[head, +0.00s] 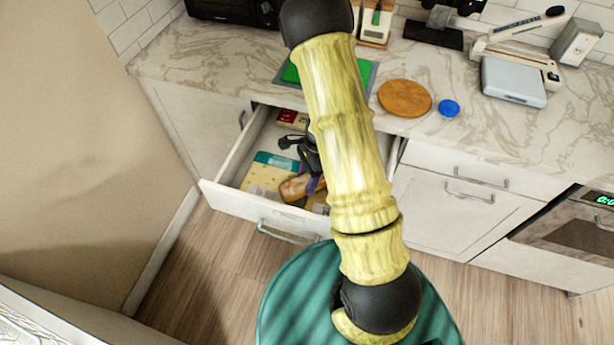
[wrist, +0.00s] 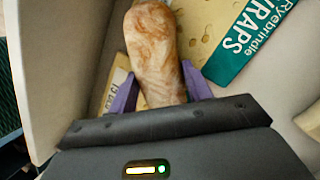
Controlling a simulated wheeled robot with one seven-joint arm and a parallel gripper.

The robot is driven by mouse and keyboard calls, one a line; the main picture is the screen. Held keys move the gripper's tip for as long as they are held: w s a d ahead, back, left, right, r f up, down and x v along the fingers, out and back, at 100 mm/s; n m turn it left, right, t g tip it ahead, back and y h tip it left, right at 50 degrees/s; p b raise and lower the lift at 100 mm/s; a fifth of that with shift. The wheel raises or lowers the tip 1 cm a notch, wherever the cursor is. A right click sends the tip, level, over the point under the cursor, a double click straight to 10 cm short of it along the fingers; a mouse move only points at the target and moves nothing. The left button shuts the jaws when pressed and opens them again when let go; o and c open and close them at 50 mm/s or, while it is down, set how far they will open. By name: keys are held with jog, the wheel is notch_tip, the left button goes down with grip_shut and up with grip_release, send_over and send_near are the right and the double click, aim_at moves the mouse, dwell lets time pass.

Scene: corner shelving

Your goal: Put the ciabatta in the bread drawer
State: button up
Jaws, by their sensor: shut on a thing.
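The ciabatta (wrist: 152,50) is a long brown loaf with a floury crust. In the wrist view it lies between the purple fingers of my gripper (wrist: 160,92), which is shut on its near end. In the head view the ciabatta (head: 294,187) shows inside the open bread drawer (head: 243,207), near its front. My gripper (head: 315,185) is partly hidden there behind my arm. The drawer's pale wall (wrist: 50,70) shows at the left in the wrist view. I cannot tell whether the loaf touches the things under it.
A wraps packet (wrist: 240,40) with a teal band lies in the drawer beside and beneath the loaf. A red packet (head: 292,117) lies at the drawer's back. The marble counter above holds a round wooden board (head: 404,98), a blue disc (head: 448,108) and a grey scale (head: 513,82).

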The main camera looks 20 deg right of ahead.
jog(key=shift+f, duration=0.15)
jog(key=o, duration=1)
jog(key=shift+r, duration=0.35)
jog(key=p+v, duration=0.1)
jog(key=v, duration=1.1)
jog(key=shift+r, duration=0.3)
